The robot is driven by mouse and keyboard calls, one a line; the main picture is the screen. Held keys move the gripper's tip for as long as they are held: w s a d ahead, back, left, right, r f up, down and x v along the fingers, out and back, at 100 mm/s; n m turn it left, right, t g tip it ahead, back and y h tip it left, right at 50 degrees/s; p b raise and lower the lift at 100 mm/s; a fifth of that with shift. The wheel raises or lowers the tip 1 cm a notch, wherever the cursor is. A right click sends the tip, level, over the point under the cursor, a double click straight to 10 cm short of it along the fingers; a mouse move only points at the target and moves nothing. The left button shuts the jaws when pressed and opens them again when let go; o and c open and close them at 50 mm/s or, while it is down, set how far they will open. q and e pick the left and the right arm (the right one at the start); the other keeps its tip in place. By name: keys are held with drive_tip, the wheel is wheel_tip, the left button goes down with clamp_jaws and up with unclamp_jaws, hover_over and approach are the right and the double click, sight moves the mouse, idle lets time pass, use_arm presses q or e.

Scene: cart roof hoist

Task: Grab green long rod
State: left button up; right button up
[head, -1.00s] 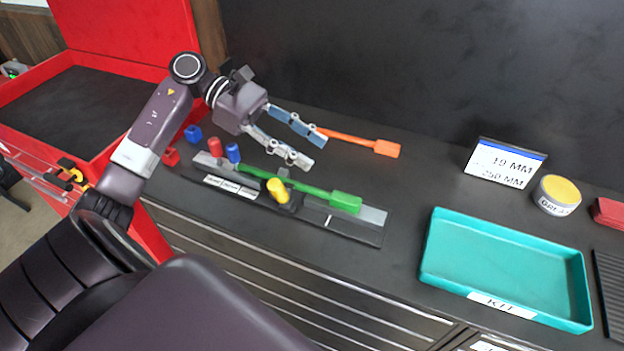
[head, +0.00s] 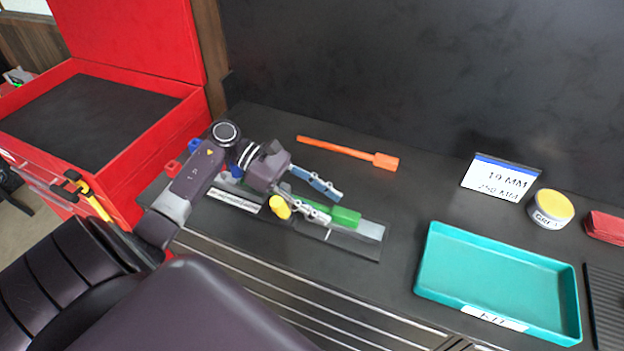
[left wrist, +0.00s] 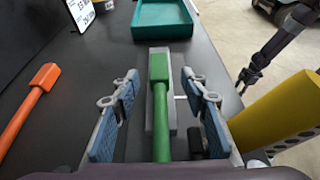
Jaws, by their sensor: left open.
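The green long rod (head: 345,216) lies on a dark holder with a metal plate (head: 368,231); my left arm hides much of it in the head view. In the left wrist view the green rod (left wrist: 160,105) runs lengthwise between the two fingers, its thick square end pointing away. My left gripper (head: 334,207) is open over the rod, with a blue-padded finger on each side. In the left wrist view gaps show between the rod and the fingers of the left gripper (left wrist: 160,95).
An orange rod (head: 345,150) lies behind the holder. A teal tray (head: 497,283), a sign (head: 499,178) and a grease tin (head: 550,208) are to the right. A red toolbox (head: 150,110) is at left.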

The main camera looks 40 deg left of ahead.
sight(335, 209)
use_arm(q)
drive_tip(key=shift+r+p+x, duration=0.25)
drive_tip(key=shift+p+x, duration=0.2)
drive_tip(key=shift+x, duration=0.8)
drive_tip(key=shift+w+d+f, duration=0.15)
drive_tip(key=shift+d+f, duration=0.15)
drive_tip(key=shift+d, duration=0.05)
drive_tip(key=shift+c, duration=0.5)
clamp_jaws()
